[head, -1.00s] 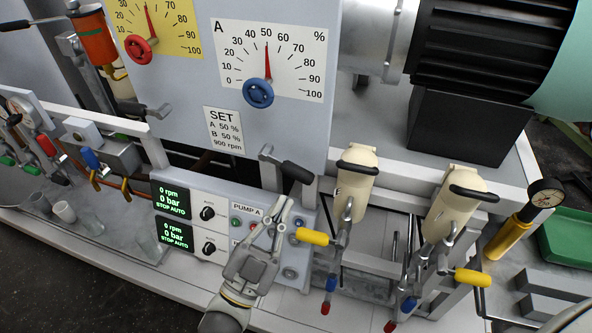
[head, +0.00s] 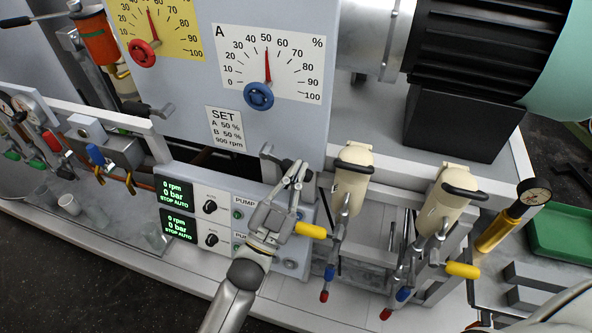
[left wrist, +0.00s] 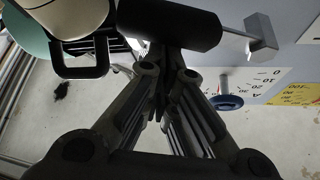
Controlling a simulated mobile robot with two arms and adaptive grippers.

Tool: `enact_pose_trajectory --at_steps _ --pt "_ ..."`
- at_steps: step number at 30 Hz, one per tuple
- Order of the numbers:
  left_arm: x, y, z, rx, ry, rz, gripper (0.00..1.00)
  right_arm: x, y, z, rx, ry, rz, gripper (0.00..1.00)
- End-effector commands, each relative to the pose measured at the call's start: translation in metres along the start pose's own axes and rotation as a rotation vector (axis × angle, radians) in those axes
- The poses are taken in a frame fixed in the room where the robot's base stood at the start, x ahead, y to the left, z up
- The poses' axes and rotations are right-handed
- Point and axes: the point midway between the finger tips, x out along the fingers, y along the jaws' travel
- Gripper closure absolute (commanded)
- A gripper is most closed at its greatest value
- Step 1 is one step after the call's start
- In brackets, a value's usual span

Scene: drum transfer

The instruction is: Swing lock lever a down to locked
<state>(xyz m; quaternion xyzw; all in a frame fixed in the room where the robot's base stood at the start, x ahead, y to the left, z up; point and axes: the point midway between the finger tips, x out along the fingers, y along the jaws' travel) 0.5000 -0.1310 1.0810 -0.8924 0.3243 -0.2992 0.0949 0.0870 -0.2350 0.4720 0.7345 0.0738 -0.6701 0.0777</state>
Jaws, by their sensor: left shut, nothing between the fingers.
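The lever with the grey arm and black grip (head: 287,164), which I take for lock lever a, sits below dial A, above the pump panel. Its grip points right, partly hidden behind my fingers. In the left wrist view the black grip (left wrist: 170,22) lies across the top, just beyond my fingertips, with its grey arm (left wrist: 262,35) to the right. My left gripper (head: 297,170) is shut and empty, close to the grip; I cannot tell if they touch. It also shows in the left wrist view (left wrist: 169,73). My right gripper is not in view.
The pump control panel (head: 226,203) is behind my left gripper. A yellow-handled lever (head: 311,230) is close on its right. Two cream canisters (head: 351,182) (head: 445,205) stand further right. The blue knob of dial A (head: 258,96) is above. Dark floor lies at lower left.

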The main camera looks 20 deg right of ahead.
Motion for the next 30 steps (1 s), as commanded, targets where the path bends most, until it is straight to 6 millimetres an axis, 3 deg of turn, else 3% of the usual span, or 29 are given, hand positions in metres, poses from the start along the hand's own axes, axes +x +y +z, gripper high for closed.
enact_pose_trajectory --at_steps 30 --pt "-0.006 0.003 0.010 0.113 -0.002 0.066 1.00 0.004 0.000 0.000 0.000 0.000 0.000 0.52"
